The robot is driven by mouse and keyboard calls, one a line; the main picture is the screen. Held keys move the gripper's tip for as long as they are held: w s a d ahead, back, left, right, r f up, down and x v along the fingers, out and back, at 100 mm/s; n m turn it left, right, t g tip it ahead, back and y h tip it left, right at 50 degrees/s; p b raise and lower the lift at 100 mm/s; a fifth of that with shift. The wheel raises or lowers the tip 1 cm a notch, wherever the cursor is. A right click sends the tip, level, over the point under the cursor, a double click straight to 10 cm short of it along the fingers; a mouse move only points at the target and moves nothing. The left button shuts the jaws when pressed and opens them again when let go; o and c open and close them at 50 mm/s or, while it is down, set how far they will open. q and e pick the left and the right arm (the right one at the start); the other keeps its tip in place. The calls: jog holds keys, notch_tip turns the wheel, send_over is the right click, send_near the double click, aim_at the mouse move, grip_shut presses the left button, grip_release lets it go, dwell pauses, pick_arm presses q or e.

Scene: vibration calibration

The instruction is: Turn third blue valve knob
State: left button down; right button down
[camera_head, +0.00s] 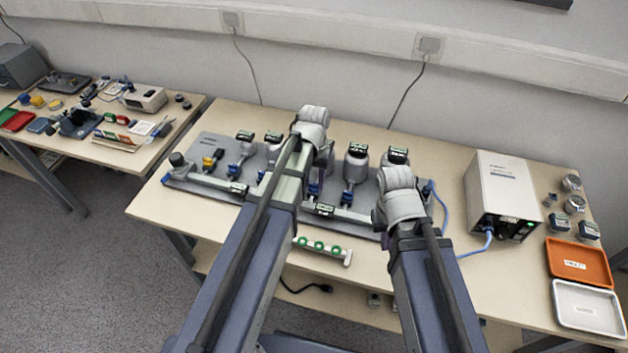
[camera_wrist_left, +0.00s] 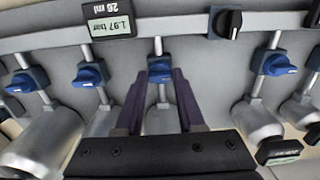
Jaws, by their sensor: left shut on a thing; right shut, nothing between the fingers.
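In the left wrist view a row of blue valve knobs sits on stems between a grey pipe and metal cylinders. My left gripper (camera_wrist_left: 163,76) has its two dark fingers on either side of the middle blue knob (camera_wrist_left: 160,68) and is shut on it. Other blue knobs stand to its left (camera_wrist_left: 88,74) and right (camera_wrist_left: 272,62). In the head view my left arm hides the gripped knob and most of the gripper; a blue knob (camera_head: 347,198) shows to the right of that arm. My right gripper is hidden behind its own wrist.
A display reading 1.97 bar (camera_wrist_left: 109,18) and a black knob (camera_wrist_left: 228,23) are on the pipe. A white instrument box (camera_head: 500,195), an orange tray (camera_head: 579,264) and a white tray (camera_head: 588,308) stand at right. A strip with green buttons (camera_head: 320,247) lies in front of the rig.

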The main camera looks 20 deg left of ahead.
aim_at(314, 184)
pick_arm(q)
jog(key=c, duration=0.5)
grip_release()
jog(key=shift+r, duration=0.1)
pick_arm(e)
jog(key=shift+r, duration=0.1)
pick_arm(q)
notch_tip(314, 184, up, 8)
jog(key=p, duration=0.8)
pick_arm(e)
notch_tip(314, 184, up, 8)
pick_arm(q)
jog(key=shift+f, duration=0.2)
pick_arm(e)
jog(key=shift+f, duration=0.2)
pick_arm(q)
jog(key=s+d+m, duration=0.1)
jog(key=s+d, duration=0.2)
jog(key=s, duration=0.1)
jog(key=s+d+m, duration=0.1)
jog(key=s+d, duration=0.3)
jog(key=s, duration=0.1)
jog(key=s+d+m+y, duration=0.1)
jog(key=s+d, duration=0.2)
jog(key=s, duration=0.2)
jog(key=shift+s+d+m, duration=0.15)
jog(key=shift+s+m, duration=0.1)
jog(key=shift+m, duration=0.05)
